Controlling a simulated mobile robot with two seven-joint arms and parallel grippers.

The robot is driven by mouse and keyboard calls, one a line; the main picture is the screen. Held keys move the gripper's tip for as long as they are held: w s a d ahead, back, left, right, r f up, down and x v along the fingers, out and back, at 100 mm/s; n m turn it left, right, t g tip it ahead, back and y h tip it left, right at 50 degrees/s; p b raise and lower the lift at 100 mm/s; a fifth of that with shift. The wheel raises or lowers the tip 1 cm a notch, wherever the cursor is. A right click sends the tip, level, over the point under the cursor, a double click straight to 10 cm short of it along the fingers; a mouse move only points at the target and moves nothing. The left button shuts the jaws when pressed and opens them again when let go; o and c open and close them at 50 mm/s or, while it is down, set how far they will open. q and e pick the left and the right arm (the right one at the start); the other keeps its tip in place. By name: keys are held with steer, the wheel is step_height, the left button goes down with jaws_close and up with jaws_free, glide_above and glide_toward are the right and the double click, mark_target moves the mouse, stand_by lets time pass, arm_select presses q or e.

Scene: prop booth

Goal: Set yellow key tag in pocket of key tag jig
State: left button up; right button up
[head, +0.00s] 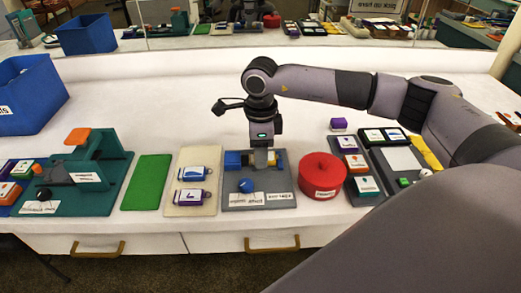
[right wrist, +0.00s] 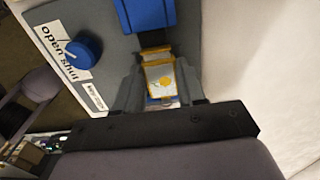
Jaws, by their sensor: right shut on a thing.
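The key tag jig (head: 258,204) is a grey block at the table's front, with a dark blue knob (head: 246,185) and white labels on its front part. In the right wrist view the jig (right wrist: 100,14) also shows its blue block (right wrist: 146,14) and the same knob (right wrist: 82,50). My right gripper (right wrist: 160,80) points down at the jig's back part and is shut on the yellow key tag (right wrist: 159,70), which has a pale face. The tag lies close by the blue block; whether it sits in the pocket is hidden. My left gripper is not in view.
A red round tin (head: 321,176) stands close right of the jig. A blue bin (head: 30,95) stands far left. The table behind the jig is clear.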

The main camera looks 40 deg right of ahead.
steer(key=o, duration=1.1)
steer(key=shift+r, duration=0.1)
step_height(320, 180, up, 7)
